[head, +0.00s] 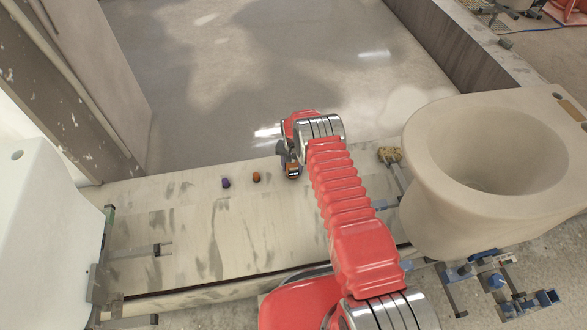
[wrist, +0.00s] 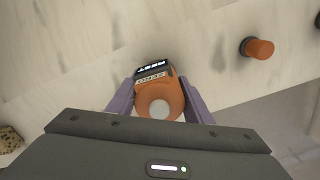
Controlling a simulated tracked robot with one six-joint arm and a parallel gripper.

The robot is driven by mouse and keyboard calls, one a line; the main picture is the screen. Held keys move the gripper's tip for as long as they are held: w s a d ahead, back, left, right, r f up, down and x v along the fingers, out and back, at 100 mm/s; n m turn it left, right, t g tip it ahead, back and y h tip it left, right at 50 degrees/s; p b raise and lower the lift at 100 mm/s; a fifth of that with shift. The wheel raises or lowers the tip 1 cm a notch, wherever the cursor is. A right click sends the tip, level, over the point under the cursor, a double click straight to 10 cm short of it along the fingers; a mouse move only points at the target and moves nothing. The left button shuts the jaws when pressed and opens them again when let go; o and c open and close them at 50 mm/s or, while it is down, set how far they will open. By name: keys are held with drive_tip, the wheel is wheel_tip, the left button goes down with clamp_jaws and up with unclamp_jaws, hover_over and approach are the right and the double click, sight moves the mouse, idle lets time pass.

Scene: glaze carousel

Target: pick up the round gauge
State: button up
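The round gauge (wrist: 160,97) is orange with a pale round centre and a black lettered end, seen in the wrist view. My gripper (wrist: 158,88) has a purple-grey finger along each side of it, and both fingers appear to touch its sides. In the head view, the gauge (head: 293,170) shows as a small orange and dark shape under my gripper (head: 289,165), near the far edge of the pale board. I cannot tell whether it rests on the board or is just above it.
An orange-brown plug (head: 256,177) and a purple plug (head: 225,183) lie left of my gripper. A speckled sponge (head: 389,154) lies to the right, by a large beige toilet bowl (head: 430,180). A white ceramic piece (head: 45,240) stands left. The board's middle is clear.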

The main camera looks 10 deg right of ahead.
drive_tip(key=c, duration=0.5)
drive_tip(key=shift+r, duration=0.1)
drive_tip(key=shift+r, duration=4.95)
drive_tip(key=shift+r, duration=0.25)
drive_tip(key=s+r+n, duration=0.2)
drive_tip(key=s+r, duration=0.3)
drive_tip(key=r, duration=0.6)
drive_tip(key=s+r+n, duration=0.2)
drive_tip(key=s+r, duration=0.3)
drive_tip(key=r, duration=0.6)
drive_tip(key=s+r+n, duration=0.1)
drive_tip(key=s+r, duration=0.4)
drive_tip(key=r, duration=0.6)
drive_tip(key=shift+d+r+n, duration=0.25)
drive_tip(key=shift+r+n, duration=0.05)
drive_tip(key=shift+n, duration=0.1)
